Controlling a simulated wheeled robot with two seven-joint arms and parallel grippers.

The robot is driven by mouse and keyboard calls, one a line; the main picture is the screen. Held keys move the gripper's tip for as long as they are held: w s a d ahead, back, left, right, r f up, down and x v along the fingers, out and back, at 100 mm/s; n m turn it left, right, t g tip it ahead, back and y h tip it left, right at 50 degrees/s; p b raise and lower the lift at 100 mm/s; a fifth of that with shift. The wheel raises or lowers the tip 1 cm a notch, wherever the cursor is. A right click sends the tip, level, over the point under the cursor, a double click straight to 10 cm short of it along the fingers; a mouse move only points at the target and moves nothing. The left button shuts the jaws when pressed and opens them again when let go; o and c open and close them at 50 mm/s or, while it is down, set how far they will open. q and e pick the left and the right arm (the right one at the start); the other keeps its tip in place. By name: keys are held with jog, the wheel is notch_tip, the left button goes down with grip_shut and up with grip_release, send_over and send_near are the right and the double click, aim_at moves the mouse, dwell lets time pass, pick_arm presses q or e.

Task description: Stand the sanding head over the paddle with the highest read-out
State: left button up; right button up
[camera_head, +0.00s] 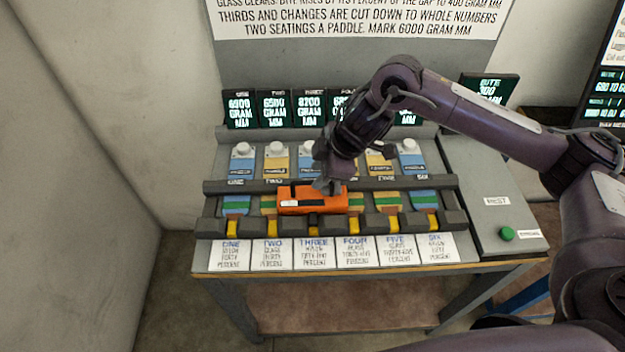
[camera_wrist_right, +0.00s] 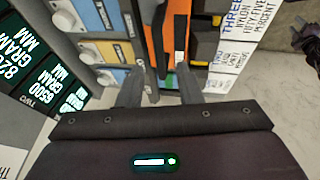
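The orange sanding head (camera_head: 312,201) lies across the row of paddles, around paddle three and reaching towards two. It has a dark bar on top and a small white label, and also shows in the right wrist view (camera_wrist_right: 157,35). My right gripper (camera_head: 326,186) is down at its right part. In the wrist view its two fingers (camera_wrist_right: 160,80) stand apart, one on each side of the orange body; whether they press on it is unclear. Read-out three (camera_head: 309,108) looks like 8200, two (camera_head: 274,108) 6500, one (camera_head: 240,108) about 6900.
Paddle labels one to six (camera_head: 353,252) line the bench front. Several white knobs (camera_head: 275,149) stand behind a dark rail (camera_head: 240,186). A grey panel with a green button (camera_head: 507,234) is at the right. The bite screen (camera_head: 489,88) stands behind it.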

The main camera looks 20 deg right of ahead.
jog(key=v, duration=0.7)
jog(key=shift+b, duration=0.35)
jog(key=shift+s+f, duration=0.1)
